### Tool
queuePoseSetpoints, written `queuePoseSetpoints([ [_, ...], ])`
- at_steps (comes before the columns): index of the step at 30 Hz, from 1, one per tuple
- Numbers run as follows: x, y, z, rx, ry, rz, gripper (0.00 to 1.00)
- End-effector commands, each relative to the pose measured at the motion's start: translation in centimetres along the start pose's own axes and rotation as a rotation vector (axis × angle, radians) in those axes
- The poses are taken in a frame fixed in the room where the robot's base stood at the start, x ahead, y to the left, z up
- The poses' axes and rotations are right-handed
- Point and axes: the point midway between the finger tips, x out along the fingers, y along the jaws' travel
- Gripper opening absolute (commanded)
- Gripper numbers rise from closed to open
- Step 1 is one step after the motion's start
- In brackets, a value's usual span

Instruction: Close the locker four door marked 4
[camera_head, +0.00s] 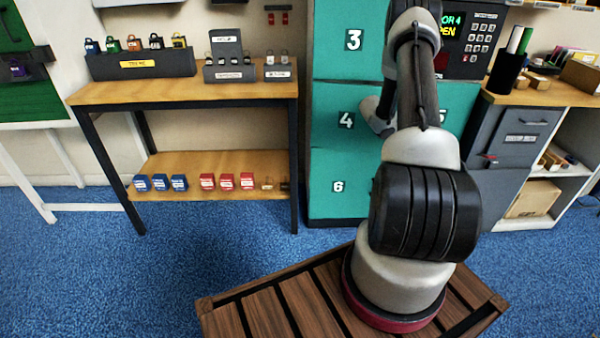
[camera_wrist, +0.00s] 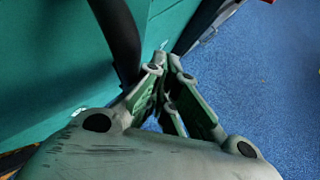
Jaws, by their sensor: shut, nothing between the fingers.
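The locker four door (camera_head: 330,138), teal with a white 4 on a dark label (camera_head: 346,120), is in the head view, left of my arm. Its face looks about level with its neighbours; my arm covers its right part, so I cannot tell whether it stands ajar. The display (camera_head: 452,26) above reads in part "OR 4 OPEN". My gripper (camera_wrist: 166,62) is shut and empty in the wrist view, beside a teal surface (camera_wrist: 50,60). I cannot tell whether the fingertips touch it. In the head view its fingers are hidden.
Doors 3 (camera_head: 353,40) and 6 (camera_head: 338,187) are above and below. A wooden workbench (camera_head: 190,91) with padlocks stands left of the lockers. A grey cabinet (camera_head: 515,140) and shelf are right. A dark bar (camera_wrist: 118,38) crosses the wrist view near the fingers. Blue carpet is open in front.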

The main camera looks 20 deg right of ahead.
Motion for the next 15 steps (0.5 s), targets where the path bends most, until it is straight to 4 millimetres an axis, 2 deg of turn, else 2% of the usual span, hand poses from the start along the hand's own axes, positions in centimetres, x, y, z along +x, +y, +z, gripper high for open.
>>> queuePoseSetpoints([
  [6, 2.1, 2.2, 2.1, -0.070, 0.000, 0.073, 0.00],
  [15, 3.1, 3.5, 3.1, -0.110, 0.000, 0.112, 0.00],
])
